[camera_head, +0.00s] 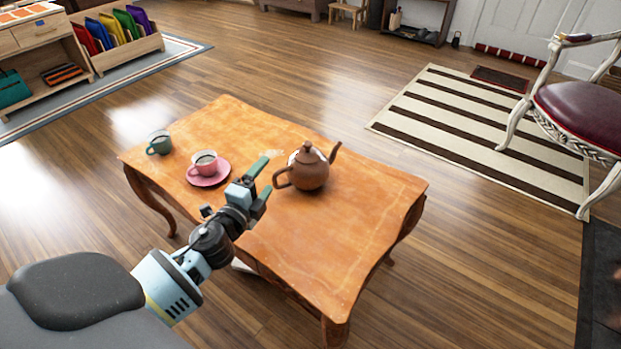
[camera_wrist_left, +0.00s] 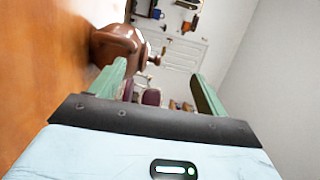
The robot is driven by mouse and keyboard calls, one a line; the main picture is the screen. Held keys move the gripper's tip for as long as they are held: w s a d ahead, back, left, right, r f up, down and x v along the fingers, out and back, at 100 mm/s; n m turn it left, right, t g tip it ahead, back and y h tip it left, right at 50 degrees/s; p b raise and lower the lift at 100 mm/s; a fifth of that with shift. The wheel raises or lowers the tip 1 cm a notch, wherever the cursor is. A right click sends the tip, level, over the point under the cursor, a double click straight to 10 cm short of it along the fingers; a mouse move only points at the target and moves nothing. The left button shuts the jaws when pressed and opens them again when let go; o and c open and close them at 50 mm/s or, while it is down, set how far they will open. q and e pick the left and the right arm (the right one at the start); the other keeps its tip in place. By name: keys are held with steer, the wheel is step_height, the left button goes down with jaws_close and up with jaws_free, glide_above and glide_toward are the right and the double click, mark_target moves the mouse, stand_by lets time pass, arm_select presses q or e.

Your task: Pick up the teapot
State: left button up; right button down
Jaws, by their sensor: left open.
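The brown teapot (camera_head: 310,171) stands upright on the orange wooden table (camera_head: 330,235). Its handle faces left toward my gripper and its spout points right. My left gripper (camera_head: 263,184) is open and empty, with green fingers, just left of the teapot's handle and apart from it. In the left wrist view the teapot (camera_wrist_left: 118,45) shows at upper left, beyond the left finger of the gripper (camera_wrist_left: 160,88). That finger overlaps the lower part of the teapot there. My right gripper is not in view.
A pink cup (camera_head: 204,163) on a pink saucer (camera_head: 208,180) and a green cup (camera_head: 159,143) stand on the table's left part. The table's right and front parts are clear. A red-seated chair (camera_head: 580,115) stands at the right, on the floor.

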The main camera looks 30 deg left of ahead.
arm_select(q)
steer(key=b, duration=0.5)
glide_toward(281, 186)
steer(key=shift+w+a+r, duration=0.1)
steer(key=shift+w+r, duration=0.7)
steer(key=shift+w, duration=0.3)
steer(key=shift+w+f+b, duration=0.15)
steer(key=shift+f+b, duration=0.15)
steer(key=shift+b, duration=0.15)
steer(key=shift+w+a+r, duration=0.1)
steer(key=shift+w+r, duration=0.25)
steer(key=shift+w, duration=0.2)
steer(key=shift+w+a, duration=0.1)
steer(key=shift+w, duration=0.5)
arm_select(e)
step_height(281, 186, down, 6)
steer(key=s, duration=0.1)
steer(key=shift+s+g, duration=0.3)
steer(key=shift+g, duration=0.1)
arm_select(q)
steer(key=w, duration=0.4)
steer(key=shift+w+a, duration=0.35)
steer(key=shift+w, duration=0.05)
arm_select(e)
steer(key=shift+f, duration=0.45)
arm_select(q)
steer(key=shift+c, duration=0.3)
